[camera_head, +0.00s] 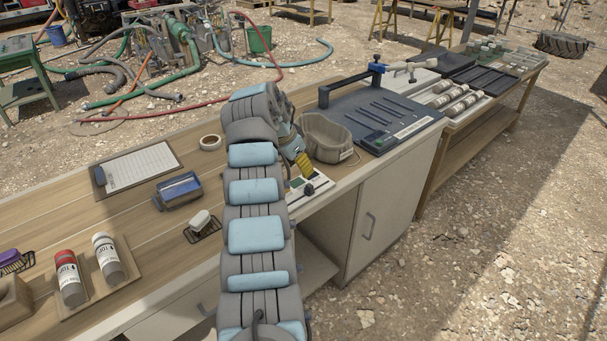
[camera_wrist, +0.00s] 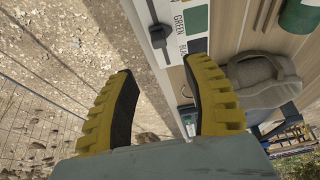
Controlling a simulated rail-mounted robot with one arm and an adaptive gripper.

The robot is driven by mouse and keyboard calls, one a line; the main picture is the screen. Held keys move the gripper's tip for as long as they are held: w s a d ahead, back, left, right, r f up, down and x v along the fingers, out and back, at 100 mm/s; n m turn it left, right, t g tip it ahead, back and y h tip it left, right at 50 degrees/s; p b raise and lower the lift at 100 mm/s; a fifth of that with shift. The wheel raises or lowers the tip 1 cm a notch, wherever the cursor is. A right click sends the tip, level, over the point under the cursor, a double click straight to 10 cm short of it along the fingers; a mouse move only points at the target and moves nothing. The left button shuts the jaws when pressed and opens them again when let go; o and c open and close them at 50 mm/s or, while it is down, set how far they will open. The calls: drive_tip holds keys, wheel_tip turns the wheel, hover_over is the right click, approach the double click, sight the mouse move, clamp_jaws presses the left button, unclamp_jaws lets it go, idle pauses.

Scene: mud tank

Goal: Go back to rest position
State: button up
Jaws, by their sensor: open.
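My gripper (camera_wrist: 162,100) fills the lower part of the wrist view, with two yellow ribbed fingers with dark inner pads. The fingers are spread apart with nothing between them. In the head view my grey and light-blue arm reaches over the wooden workbench, and one yellow finger of my gripper (camera_head: 304,163) shows near the bench's front edge. It is above or beside a labelled white board (camera_head: 318,184) with a dark knob, just in front of a beige-grey tub (camera_head: 327,137). The wrist view also shows the tub (camera_wrist: 262,84) to the right of the fingers.
Open gravel ground lies to the right of the bench.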

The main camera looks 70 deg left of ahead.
drive_tip(key=shift+v, duration=0.85)
